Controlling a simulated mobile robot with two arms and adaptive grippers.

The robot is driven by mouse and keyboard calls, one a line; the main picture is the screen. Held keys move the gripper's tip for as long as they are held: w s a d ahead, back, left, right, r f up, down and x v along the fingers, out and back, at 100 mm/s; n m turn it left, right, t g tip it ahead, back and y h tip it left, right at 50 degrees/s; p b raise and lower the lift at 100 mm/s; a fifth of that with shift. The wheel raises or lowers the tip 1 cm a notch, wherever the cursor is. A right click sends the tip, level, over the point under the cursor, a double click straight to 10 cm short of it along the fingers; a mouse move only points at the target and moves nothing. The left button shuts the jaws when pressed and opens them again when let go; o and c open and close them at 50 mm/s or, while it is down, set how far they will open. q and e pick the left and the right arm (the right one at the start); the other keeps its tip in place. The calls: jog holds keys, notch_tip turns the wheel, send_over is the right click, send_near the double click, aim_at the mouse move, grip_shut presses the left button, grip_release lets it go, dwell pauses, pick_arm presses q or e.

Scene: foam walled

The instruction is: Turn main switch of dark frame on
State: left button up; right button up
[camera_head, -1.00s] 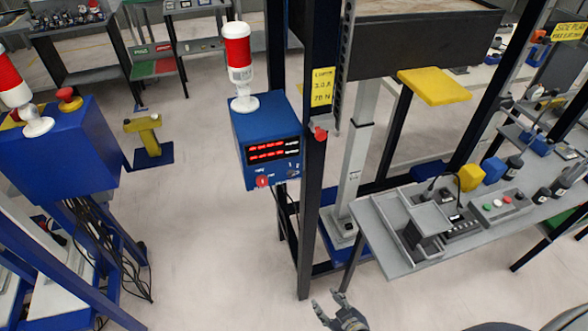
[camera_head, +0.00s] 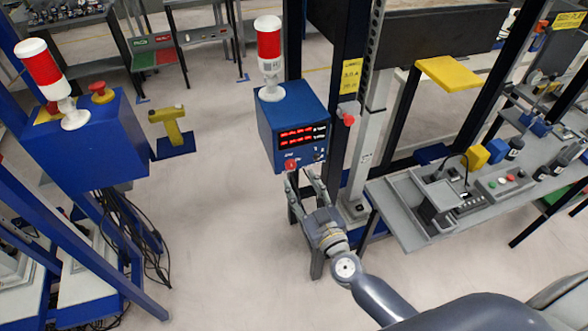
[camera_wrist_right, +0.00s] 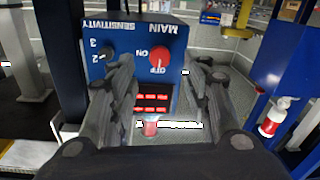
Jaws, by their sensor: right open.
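The main switch is a red knob (camera_head: 291,165) low on the front of a blue control box (camera_head: 262,128), which is mounted on the dark frame (camera_head: 341,100). In the right wrist view, the red knob (camera_wrist_right: 159,57) shows upside down beside the labels MAIN, ON and OFF; I cannot tell its exact setting. My right gripper (camera_head: 304,180) is open and empty, just in front of and below the box's lower face. In the wrist view its fingers (camera_wrist_right: 162,68) stand on both sides of the knob, apparently short of it. My left gripper is not in view.
A black sensitivity knob (camera_wrist_right: 106,52) sits beside the red knob. A red-and-white beacon (camera_head: 269,50) stands on the box. Another blue box (camera_head: 85,145) with a beacon is at left. A grey workbench (camera_head: 405,215) with devices is at right. Floor between is open.

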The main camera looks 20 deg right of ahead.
aim_at(292, 167)
jog(key=shift+w+a, duration=0.15)
jog(key=shift+w, duration=1.35)
jog(key=shift+w+a, duration=0.1)
jog(key=shift+w, duration=1.4)
grip_shut()
